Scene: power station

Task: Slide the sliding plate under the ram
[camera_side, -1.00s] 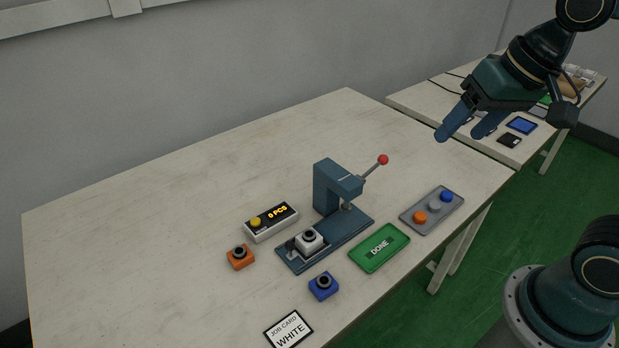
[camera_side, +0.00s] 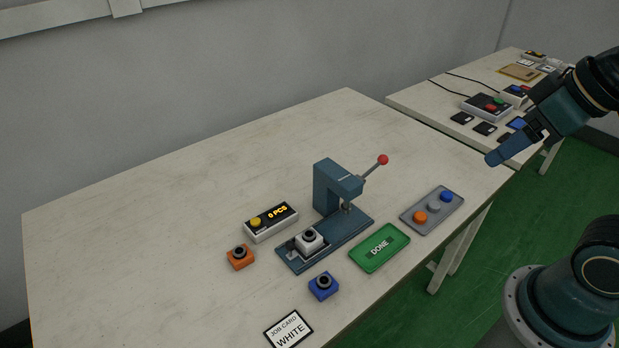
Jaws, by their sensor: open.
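The blue-grey press (camera_side: 326,190) stands on the table with its ram (camera_side: 346,208) above the rear part of its base. A lever with a red knob (camera_side: 383,160) points up to the right. The sliding plate (camera_side: 294,255) lies at the front-left end of the base, out from under the ram. A white block (camera_side: 309,240) with a dark ring on top sits on the plate and hides part of it. My gripper (camera_side: 493,160) is in the air at the right, well away from the press, open and empty. Its fingers overlap in this view.
A counter box (camera_side: 271,221) reads 0 PCS. An orange block (camera_side: 240,257) and a blue block (camera_side: 323,286) flank the base. A green DONE tray (camera_side: 379,248), a grey tray of coloured caps (camera_side: 419,230) and a WHITE job card (camera_side: 289,330) lie nearby. The table's back left is clear.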

